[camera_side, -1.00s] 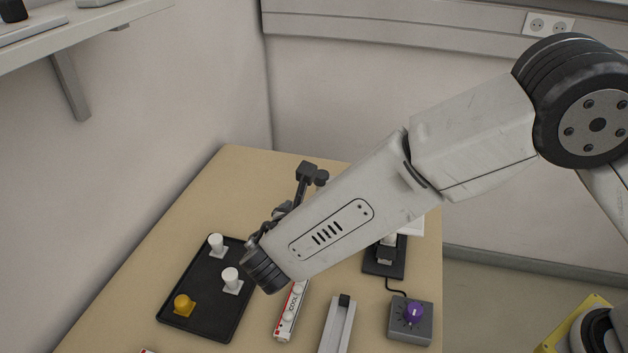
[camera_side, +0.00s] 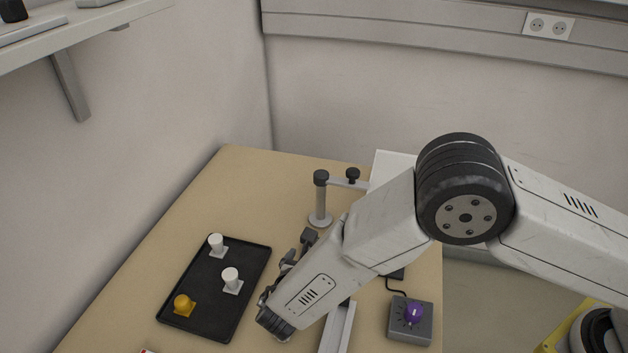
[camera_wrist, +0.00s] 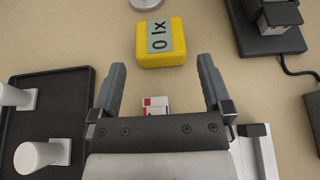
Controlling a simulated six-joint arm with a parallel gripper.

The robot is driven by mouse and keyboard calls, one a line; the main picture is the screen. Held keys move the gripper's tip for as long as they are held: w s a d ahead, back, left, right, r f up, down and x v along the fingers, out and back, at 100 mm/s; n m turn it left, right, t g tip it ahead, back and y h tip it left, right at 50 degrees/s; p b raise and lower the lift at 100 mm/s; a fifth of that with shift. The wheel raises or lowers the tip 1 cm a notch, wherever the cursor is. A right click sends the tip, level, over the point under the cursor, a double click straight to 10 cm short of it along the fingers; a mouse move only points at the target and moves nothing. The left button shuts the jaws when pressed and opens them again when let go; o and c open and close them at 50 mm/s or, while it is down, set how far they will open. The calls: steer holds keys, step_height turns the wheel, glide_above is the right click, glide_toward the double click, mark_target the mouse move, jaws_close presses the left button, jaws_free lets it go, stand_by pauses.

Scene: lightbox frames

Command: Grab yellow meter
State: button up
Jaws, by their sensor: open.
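In the side view the meter is hidden behind my arm, and my gripper (camera_side: 290,262) shows only in part at the right of the black tray.
The black tray (camera_side: 240,268) holds two white pieces and an orange piece (camera_side: 183,304). A grey box with a purple knob (camera_side: 413,314) stands at the right. A stand (camera_side: 320,200) rises at the back. A red and white box (camera_wrist: 154,104) lies beneath my gripper.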

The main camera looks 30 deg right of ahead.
steer(key=shift+x, duration=1)
steer(key=shift+w+d, duration=0.1)
steer(key=shift+x, duration=2.5)
steer(key=c, duration=1)
steer(key=shift+r, duration=0.2)
step_height(320, 180, up, 10)
steer(key=shift+f, duration=0.15)
